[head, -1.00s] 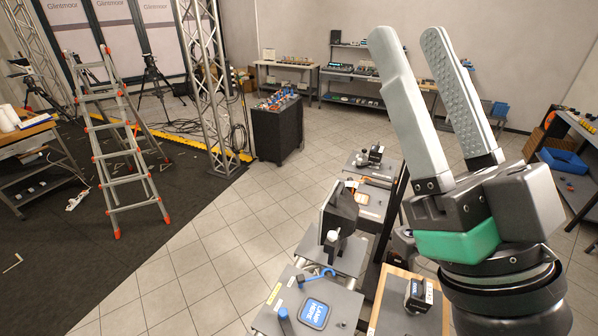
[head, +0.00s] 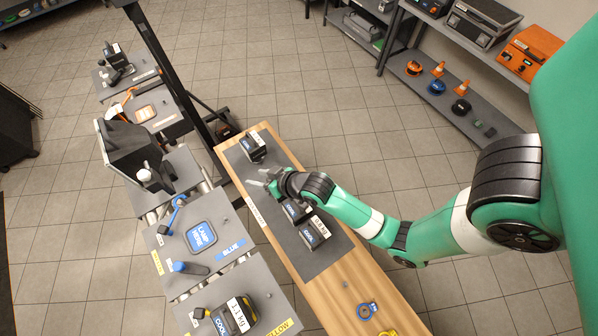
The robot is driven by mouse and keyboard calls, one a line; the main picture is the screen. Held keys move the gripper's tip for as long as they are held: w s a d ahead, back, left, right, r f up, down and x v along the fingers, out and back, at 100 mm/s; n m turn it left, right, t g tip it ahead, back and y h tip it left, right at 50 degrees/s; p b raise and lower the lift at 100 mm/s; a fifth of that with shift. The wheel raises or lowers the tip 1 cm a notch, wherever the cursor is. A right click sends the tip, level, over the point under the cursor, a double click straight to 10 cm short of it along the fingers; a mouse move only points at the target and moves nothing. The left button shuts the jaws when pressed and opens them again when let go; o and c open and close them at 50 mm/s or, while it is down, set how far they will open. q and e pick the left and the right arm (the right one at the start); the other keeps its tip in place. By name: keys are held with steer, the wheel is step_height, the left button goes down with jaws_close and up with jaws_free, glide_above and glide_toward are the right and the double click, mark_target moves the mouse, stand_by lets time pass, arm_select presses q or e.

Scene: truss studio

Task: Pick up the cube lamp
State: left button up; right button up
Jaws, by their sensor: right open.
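Several dark box-shaped lamps with white labels lie on a dark mat (head: 330,262) on a wooden bench. One lamp (head: 253,147) sits alone near the far end. Two more, a partly covered lamp (head: 294,210) and a lamp with a weight label (head: 314,232), sit side by side nearer the middle. I cannot tell which one is the cube lamp. My right gripper (head: 259,178) is open and empty, between the far lamp and the nearer pair, with its fingers pointing left. Its wrist hides part of the nearer pair. My left gripper is out of view.
Grey stations stand left of the bench. One has a blue "LAMP HERE" pad (head: 201,237), a blue hook (head: 178,207) and a blue handle (head: 190,267). Another dark labelled box (head: 235,316) sits on the front station. A black post (head: 170,75) rises beside the bench. A blue ring (head: 367,310) lies near its front.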

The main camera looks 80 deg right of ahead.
steer(key=s+f+m+g, duration=0.1)
steer(key=s+f+g, duration=0.1)
steer(key=s+f, duration=0.6)
steer(key=m+g, duration=0.1)
steer(key=g, duration=0.1)
glide_toward(297, 202)
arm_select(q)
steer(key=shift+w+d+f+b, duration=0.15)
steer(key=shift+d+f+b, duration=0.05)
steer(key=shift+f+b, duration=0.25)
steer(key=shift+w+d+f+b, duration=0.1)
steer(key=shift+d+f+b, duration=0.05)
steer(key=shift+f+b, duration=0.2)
arm_select(e)
steer(key=x, duration=0.5)
steer(key=shift+s+a+f, duration=0.1)
steer(key=shift+s+f, duration=0.05)
steer(key=shift+f, duration=0.25)
steer(key=b+x, duration=0.1)
steer(key=x, duration=0.4)
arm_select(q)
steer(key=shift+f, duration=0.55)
arm_select(e)
jaws_close()
steer(key=shift+w+r, duration=0.15)
steer(key=shift+w, duration=0.05)
